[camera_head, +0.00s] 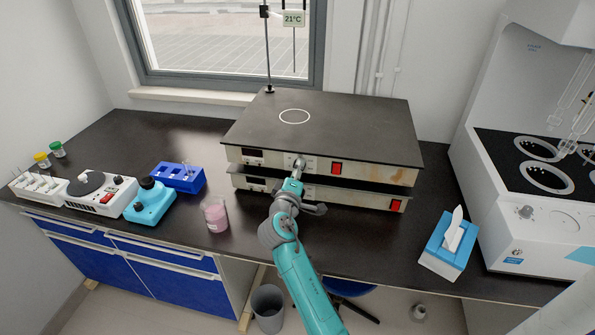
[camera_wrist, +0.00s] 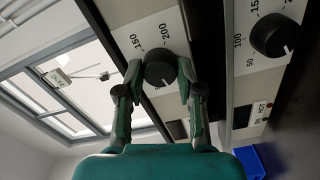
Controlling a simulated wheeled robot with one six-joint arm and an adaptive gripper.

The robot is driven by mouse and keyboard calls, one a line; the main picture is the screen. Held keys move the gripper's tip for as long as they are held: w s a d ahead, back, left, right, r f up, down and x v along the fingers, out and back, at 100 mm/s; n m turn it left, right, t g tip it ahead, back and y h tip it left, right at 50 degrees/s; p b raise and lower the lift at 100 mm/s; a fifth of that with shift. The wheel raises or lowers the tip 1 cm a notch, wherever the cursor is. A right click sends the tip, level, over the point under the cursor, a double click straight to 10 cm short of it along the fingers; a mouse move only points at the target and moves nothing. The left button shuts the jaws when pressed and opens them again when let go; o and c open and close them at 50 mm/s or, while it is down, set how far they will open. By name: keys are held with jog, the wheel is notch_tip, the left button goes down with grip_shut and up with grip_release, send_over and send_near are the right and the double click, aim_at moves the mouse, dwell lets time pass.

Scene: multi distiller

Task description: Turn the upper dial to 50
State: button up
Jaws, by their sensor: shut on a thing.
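The upper dial (camera_wrist: 160,69) is a round black knob on the pale front panel of the upper hotplate. In the wrist view my gripper (camera_wrist: 159,78) has one finger on each side of it and is shut on it. The printed 150 and 200 show beside this dial; the rest of its scale is hidden by the knob and fingers. I cannot read its pointer clearly. In the head view my gripper (camera_head: 299,165) is at the upper front panel and covers the dial. The lower dial (camera_wrist: 274,37) shows untouched in the wrist view, with a white pointer mark.
The upper hotplate (camera_head: 350,130) sits above a second one, with red switches on their fronts. A beaker of pink liquid (camera_head: 215,215) and a blue rack (camera_head: 180,177) stand left of my arm. A tissue box (camera_head: 447,245) stands at the right front. Bench front is partly clear.

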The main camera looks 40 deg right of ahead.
jog(key=shift+m, duration=4.1)
jog(key=o, duration=1.2)
jog(key=shift+c, duration=0.2)
jog(key=v, duration=1.2)
